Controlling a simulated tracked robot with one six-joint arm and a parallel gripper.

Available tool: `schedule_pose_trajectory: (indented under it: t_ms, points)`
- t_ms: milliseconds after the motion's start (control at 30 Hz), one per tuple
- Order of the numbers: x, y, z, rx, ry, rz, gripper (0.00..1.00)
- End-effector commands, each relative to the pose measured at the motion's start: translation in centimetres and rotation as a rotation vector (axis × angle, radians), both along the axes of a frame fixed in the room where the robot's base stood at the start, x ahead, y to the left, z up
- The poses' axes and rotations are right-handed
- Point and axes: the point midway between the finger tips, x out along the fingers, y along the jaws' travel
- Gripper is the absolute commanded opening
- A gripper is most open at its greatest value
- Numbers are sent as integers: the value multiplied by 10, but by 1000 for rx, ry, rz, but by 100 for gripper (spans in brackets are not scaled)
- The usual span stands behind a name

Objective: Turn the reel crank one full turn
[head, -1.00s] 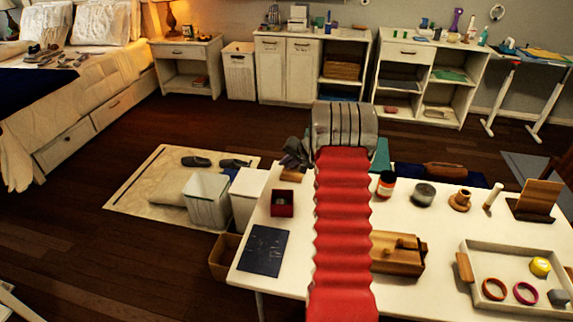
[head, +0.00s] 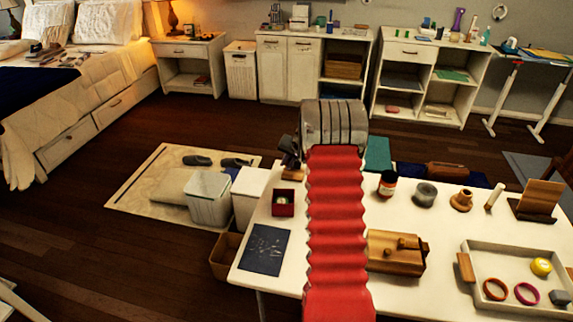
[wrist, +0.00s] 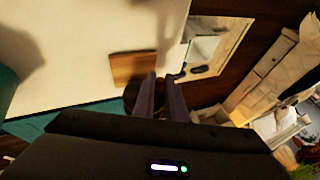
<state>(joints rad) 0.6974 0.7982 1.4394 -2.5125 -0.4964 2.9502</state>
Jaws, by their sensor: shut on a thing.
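My gripper (head: 289,152) is at the back left of the white table, just left of my red arm in the head view. In the wrist view its two dark fingers (wrist: 161,84) are close together around a small brown piece, which I take to be the reel crank's knob. A wooden base (head: 293,174) shows just below the gripper in the head view; it appears as a flat brown board (wrist: 133,68) beside the fingers in the wrist view. A dark round part (wrist: 131,95) is next to the fingers. The crank arm and most of the reel are hidden.
On the table are a red box (head: 283,203), a dark blue sheet (head: 264,250), a wooden box (head: 397,252) and a tray (head: 520,256) with rings. Jars and small wooden items stand along the back right. White bins (head: 209,199) stand on the floor at left.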

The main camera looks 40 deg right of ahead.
Motion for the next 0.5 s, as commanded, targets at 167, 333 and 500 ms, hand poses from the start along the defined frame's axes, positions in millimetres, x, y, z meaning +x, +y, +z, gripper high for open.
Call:
schedule_pose_trajectory:
  t_ms: [167,333,500]
  points:
    - [-1,-5,1,-6,-4,-7,0]
    - [0,-3,1,-4,-3,-4,23]
    - [0,-2,1,-2,-2,-2,30]
